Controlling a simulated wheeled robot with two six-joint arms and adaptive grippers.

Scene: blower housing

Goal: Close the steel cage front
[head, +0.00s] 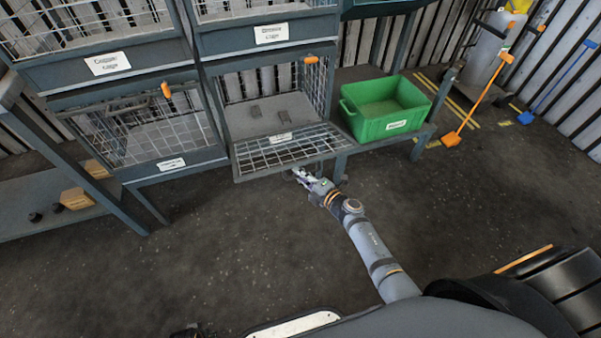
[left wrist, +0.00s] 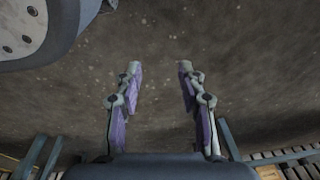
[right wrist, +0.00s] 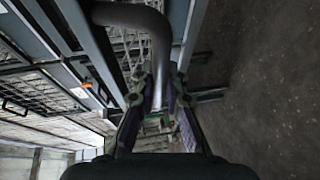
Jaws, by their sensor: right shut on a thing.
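The open cage (head: 325,100) is in the lower row of the rack, and its label is too small to read. Its mesh front (head: 290,152) is folded down, sticking out towards me nearly level. Two small dark grey parts lie inside. My right gripper (head: 304,178) is at the outer edge of this front. In the right wrist view its fingers (right wrist: 161,95) are shut on a thick grey bent bar (right wrist: 158,30), seemingly the front's handle. My left gripper (left wrist: 157,75) shows only in the left wrist view, open and empty above the dark floor.
Left of it a cage (head: 155,130) has its mesh front up, with an orange latch (head: 166,90). A green bin (head: 385,108) stands on the right shelf. Labelled cages are above. Boxes (head: 77,199) are low at the left. The floor in front is clear.

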